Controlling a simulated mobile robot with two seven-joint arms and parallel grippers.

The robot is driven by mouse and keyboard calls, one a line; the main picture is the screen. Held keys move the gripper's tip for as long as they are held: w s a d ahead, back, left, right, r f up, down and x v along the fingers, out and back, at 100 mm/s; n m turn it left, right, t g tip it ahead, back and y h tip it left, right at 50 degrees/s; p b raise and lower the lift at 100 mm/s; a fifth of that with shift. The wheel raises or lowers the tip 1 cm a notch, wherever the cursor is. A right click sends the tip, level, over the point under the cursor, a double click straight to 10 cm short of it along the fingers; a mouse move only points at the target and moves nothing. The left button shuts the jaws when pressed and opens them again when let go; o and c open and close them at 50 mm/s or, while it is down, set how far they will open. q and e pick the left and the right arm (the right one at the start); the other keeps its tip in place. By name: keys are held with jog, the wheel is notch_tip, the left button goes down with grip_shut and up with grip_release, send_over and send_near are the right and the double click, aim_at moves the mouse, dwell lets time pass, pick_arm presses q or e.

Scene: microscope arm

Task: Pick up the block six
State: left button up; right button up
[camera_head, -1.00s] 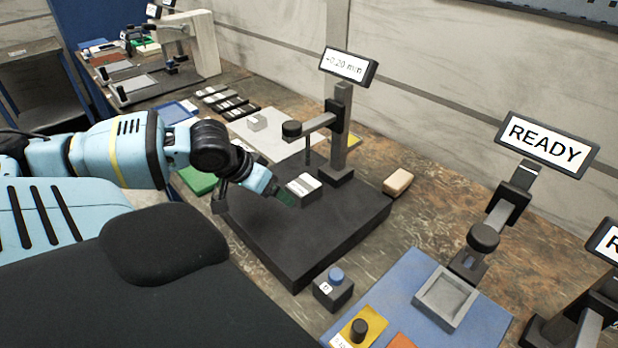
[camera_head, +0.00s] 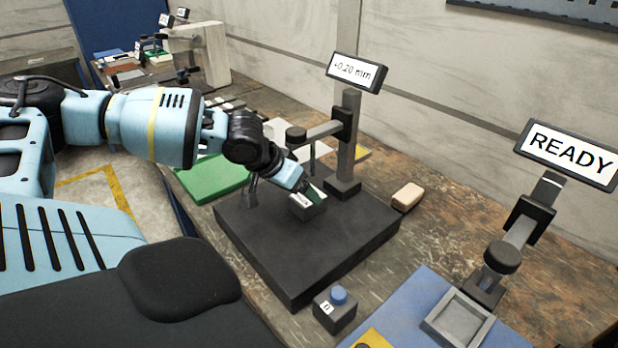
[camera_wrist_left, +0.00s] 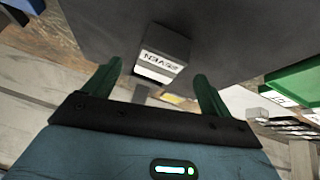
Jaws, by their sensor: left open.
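A small dark grey block (camera_head: 306,208) with a white label sits on the black plate (camera_head: 285,262) of the gauge stand. It also shows in the left wrist view (camera_wrist_left: 165,55), where its label is turned over and too small to read surely. My left gripper (camera_head: 311,193) reaches in from the left, with its green fingers at the block. In the left wrist view, the fingers of the left gripper (camera_wrist_left: 157,70) are spread apart, with the block ahead between their tips. I cannot tell whether they touch it. The right gripper is not in view.
The gauge stand (camera_head: 347,140) with its arm and display rises just behind the block. A beige block (camera_head: 407,197) lies right of the plate. A button box (camera_head: 335,310) stands at its front. A green mat (camera_head: 208,180) lies on the left, and a blue mat with a square tray (camera_head: 458,318) at right.

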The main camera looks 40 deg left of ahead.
aim_at(304, 197)
pick_arm(q)
jog(key=b+x, duration=0.1)
jog(key=x, duration=0.2)
jog(key=shift+w, duration=0.25)
jog(key=shift+d, duration=0.1)
jog(key=shift+c, duration=0.4)
grip_shut()
jog(key=shift+r, duration=0.15)
